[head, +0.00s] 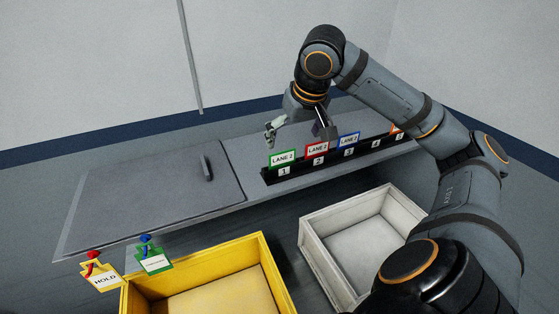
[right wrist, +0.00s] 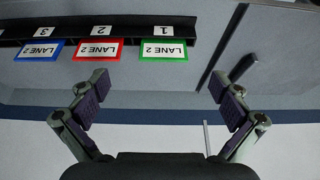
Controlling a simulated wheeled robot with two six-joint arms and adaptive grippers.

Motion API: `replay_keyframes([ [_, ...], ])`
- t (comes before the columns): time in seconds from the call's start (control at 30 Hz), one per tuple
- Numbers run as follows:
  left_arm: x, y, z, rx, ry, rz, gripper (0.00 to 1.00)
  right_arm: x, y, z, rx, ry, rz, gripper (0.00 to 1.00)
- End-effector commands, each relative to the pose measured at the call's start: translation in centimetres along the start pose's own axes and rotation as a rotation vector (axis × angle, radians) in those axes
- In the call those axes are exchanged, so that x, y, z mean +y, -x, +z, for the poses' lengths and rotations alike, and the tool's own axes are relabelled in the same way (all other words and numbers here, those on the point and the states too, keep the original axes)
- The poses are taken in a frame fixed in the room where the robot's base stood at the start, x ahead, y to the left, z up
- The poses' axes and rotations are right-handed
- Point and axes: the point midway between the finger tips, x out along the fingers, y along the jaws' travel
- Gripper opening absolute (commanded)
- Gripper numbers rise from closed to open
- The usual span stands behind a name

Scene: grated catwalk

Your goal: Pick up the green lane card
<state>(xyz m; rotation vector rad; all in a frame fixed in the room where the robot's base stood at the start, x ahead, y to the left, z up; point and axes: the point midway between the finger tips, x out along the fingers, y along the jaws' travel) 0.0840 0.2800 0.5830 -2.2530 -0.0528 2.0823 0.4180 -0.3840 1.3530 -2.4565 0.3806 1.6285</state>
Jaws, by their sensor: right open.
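The green lane card (head: 282,158), a white card with a green border reading LANE 2, stands in the black rack (head: 265,178) above number 1. My right gripper (head: 299,135) is open and empty, just above and behind the cards. In the right wrist view the green card (right wrist: 163,50) shows upside down ahead of the gap between my fingers (right wrist: 158,98), apart from both. The red card (head: 317,150) stands above number 2, and the blue card (head: 349,140) above number 3. My left gripper is out of view.
A grey panel with a dark handle (head: 206,168) lies left of the rack. A white crate (head: 322,247) and a yellow bin (head: 194,257) stand in front. A yellow HOLD tag (head: 104,280) and a green tag (head: 155,262) hang near the bin. An orange-edged card (head: 397,128) is at the rack's right end.

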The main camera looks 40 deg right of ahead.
Motion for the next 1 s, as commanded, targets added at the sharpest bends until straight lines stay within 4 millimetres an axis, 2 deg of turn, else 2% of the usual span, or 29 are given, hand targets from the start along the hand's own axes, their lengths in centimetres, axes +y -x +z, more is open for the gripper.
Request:
replay_keyframes([
  [0.03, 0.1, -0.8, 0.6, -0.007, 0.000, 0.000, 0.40, 0.0, -1.5, 0.2, -0.004, 0.000, -0.001, 1.00],
  [0.17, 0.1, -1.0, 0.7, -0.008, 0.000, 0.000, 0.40, 0.0, -3.2, 0.1, -0.003, -0.001, -0.001, 1.00],
  [0.4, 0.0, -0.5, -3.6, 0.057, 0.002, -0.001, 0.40, -0.1, -4.0, -0.2, -0.002, 0.000, -0.003, 1.00],
  [0.47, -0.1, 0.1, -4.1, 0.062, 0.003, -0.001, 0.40, -0.2, -4.7, -0.4, -0.006, 0.000, -0.003, 1.00],
  [0.57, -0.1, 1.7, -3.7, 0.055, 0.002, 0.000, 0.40, -0.4, -6.3, -0.8, -0.008, -0.001, -0.004, 1.00],
  [0.6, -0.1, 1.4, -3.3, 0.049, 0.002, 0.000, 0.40, -0.4, -7.3, -0.7, -0.005, -0.001, -0.005, 1.00],
  [0.7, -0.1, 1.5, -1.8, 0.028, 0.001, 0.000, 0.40, -0.3, -8.4, -0.7, -0.002, 0.000, -0.002, 1.00],
  [0.8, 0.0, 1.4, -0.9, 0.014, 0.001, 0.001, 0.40, -0.3, -8.8, -0.7, 0.000, 0.000, -0.002, 1.00],
  [0.93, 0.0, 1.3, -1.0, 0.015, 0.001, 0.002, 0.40, -0.3, -8.8, -0.7, 0.001, 0.000, -0.002, 1.00],
  [0.97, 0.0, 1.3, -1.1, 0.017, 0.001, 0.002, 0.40, -0.3, -8.8, -0.7, 0.001, 0.000, -0.002, 0.99],
  [1.0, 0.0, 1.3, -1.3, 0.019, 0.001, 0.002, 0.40, -0.3, -8.8, -0.7, 0.001, 0.000, -0.002, 0.93],
])
